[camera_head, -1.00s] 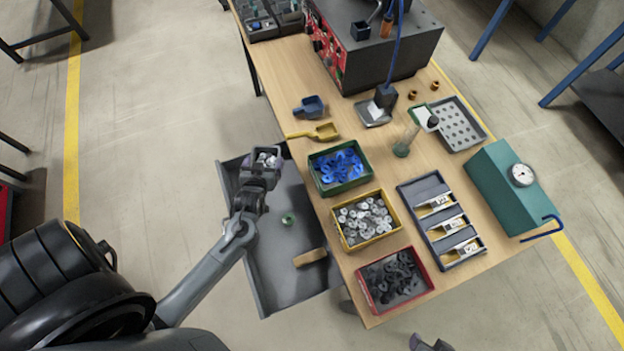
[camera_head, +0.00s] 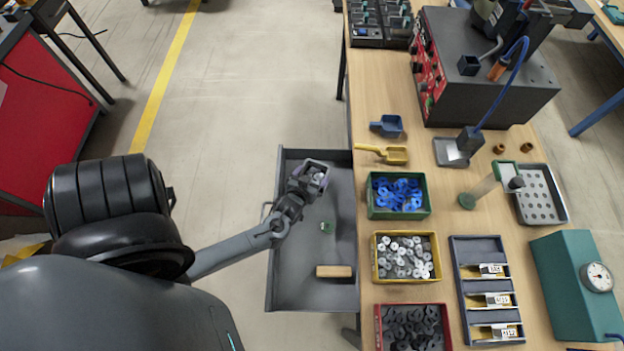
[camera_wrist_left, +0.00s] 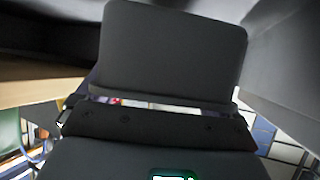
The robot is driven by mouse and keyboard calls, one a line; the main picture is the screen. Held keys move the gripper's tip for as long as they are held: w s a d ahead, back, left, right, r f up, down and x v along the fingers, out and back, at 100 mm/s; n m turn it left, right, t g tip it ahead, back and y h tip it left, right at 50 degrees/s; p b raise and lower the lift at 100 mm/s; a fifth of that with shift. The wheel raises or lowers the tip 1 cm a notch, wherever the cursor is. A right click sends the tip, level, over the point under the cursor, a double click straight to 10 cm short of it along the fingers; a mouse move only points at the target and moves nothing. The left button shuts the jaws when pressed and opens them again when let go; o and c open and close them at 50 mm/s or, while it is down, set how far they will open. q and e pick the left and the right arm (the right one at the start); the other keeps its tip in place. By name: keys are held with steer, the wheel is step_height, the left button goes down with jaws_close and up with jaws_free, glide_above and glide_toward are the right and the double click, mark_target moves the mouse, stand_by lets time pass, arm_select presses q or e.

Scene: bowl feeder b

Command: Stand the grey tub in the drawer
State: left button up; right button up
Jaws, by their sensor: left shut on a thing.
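My gripper hides part of the tub. My right gripper is not in view.

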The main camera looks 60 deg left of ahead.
mark_target(314, 178)
arm_select(q)
step_height(314, 178, down, 3)
steer(key=shift+r+b, duration=0.1)
steer(key=shift+b, duration=0.25)
steer(key=shift+f, duration=0.25)
steer(key=o, duration=0.9)
steer(key=shift+c, duration=0.2)
steer(key=shift+r, duration=0.1)
